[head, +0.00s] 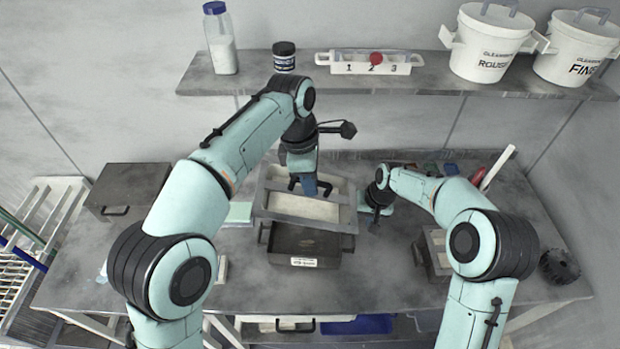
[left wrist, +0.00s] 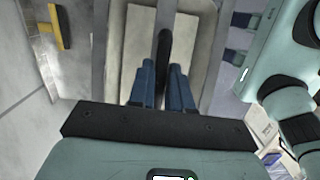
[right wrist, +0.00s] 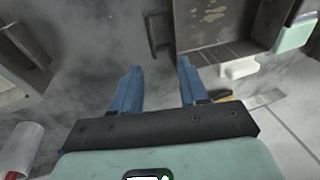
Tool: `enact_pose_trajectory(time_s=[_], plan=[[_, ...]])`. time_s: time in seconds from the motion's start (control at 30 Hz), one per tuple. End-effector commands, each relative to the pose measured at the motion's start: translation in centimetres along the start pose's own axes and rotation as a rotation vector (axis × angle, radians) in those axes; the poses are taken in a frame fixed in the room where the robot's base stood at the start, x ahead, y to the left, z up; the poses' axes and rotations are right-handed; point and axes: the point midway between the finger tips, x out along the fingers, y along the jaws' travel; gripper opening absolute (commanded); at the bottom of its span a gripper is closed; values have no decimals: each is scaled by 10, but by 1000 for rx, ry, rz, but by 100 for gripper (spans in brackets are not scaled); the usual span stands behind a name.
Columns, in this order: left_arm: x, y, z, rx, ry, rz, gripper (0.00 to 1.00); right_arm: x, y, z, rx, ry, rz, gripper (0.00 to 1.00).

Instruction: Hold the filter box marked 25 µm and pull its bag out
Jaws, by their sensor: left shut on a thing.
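The dark filter box (head: 305,250) stands mid-table; the writing on its white front label is too small to read. My right gripper (head: 375,212) is open and empty, right of the frame, above the table.
A second dark box (head: 128,188) stands at left, another (head: 432,250) at right near my right forearm. A black ridged disc (head: 560,266) lies at the right edge. A wall shelf (head: 400,86) with buckets and bottles runs behind.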

Motion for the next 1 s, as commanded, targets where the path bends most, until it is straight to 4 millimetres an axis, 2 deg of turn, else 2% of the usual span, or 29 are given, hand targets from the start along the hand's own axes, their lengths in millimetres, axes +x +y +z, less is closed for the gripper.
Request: enact_pose_trajectory(time_s=[0.17,0.27,0.7,0.83,1.0], plan=[[0,0,0,0,0,1,0,0,1,1,-1,-3,3,44],[0,0,0,0,0,1,0,-9,1,0,0,0,2,44],[0,0,0,0,0,1,0,-96,0,0,-1,4,0,44],[0,0,0,0,0,1,0,-112,0,0,0,3,0,44],[0,0,0,0,0,1,0,-120,0,0,-1,0,0,44]])
